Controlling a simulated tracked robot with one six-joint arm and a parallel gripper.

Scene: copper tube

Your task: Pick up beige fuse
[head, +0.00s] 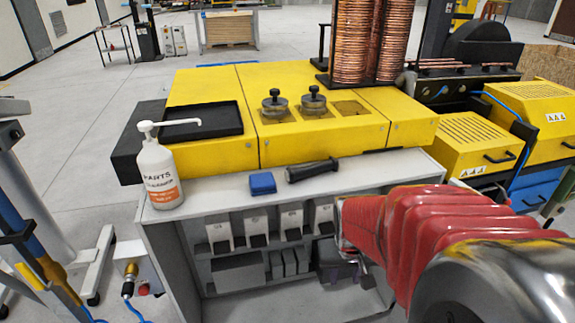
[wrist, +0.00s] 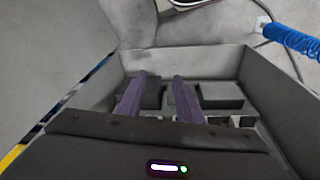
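Several pale, off-white upright pieces with dark lower parts (head: 255,223) stand in a row on the upper level of the grey cabinet (head: 165,245). They may be the beige fuses, but I cannot tell for sure. My gripper (head: 342,277) is at the right part of the cabinet front, partly hidden by my red-sleeved arm. In the wrist view its two purple fingers (wrist: 158,98) are apart, with nothing seen held between them. Dark grey blocks (wrist: 221,96) lie beyond and beside the fingers. No clearly beige fuse shows in the wrist view.
Dark blocks (head: 238,273) sit on the lower level. A white pump bottle (head: 158,176), a blue block (head: 263,184) and a black handle-like tool (head: 312,170) are on the cabinet top. A yellow machine (head: 215,155) stands behind. Cabinet walls (wrist: 262,105) flank the gripper.

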